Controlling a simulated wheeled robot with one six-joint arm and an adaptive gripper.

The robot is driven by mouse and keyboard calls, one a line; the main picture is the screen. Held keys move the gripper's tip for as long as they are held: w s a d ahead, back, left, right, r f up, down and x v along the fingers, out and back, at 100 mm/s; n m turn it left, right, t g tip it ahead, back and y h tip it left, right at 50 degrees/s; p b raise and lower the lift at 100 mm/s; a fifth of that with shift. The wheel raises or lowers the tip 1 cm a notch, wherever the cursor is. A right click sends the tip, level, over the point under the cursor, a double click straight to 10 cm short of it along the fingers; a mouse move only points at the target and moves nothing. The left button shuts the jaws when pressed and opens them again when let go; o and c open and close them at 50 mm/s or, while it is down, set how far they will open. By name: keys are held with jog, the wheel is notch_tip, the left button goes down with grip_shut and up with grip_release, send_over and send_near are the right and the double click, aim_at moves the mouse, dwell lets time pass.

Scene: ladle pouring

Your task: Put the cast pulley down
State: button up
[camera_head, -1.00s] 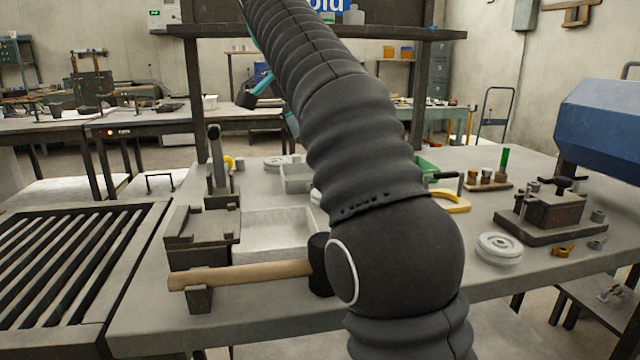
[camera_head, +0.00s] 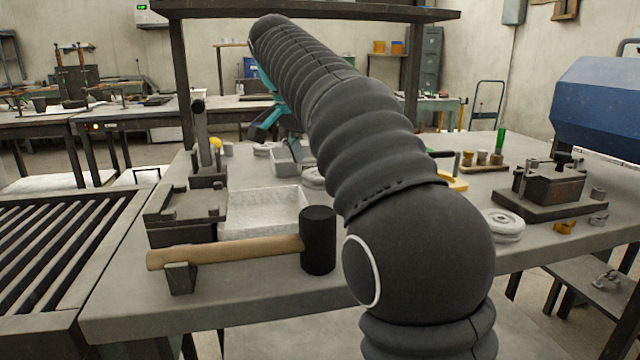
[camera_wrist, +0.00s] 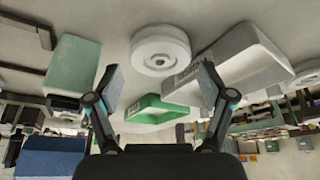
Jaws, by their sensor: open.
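A pale round cast pulley (camera_wrist: 160,50) lies flat on the grey table in the wrist view, beyond my fingertips and apart from them. In the head view, a pale disc (camera_head: 314,178) beside the grey bin, partly hidden by my arm, appears to be the same one. My gripper (camera_wrist: 160,84) is open, with its two fingers wide apart and nothing between them. In the head view my gripper (camera_head: 268,124) hangs above the back of the table, mostly hidden behind my arm.
Another pale wheel (camera_head: 503,225) lies at the table's right. A mallet (camera_head: 318,240) and a shallow white tray (camera_head: 262,211) are at front left. A shelf (camera_head: 300,12) spans above the table.

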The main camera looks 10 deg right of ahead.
aim_at(318, 174)
jog(key=shift+b+x, duration=0.3)
jog(key=shift+x, duration=1.25)
jog(key=shift+s+a, duration=0.1)
jog(key=c, duration=1.1)
jog(key=shift+o, duration=0.2)
jog(key=shift+r, duration=0.1)
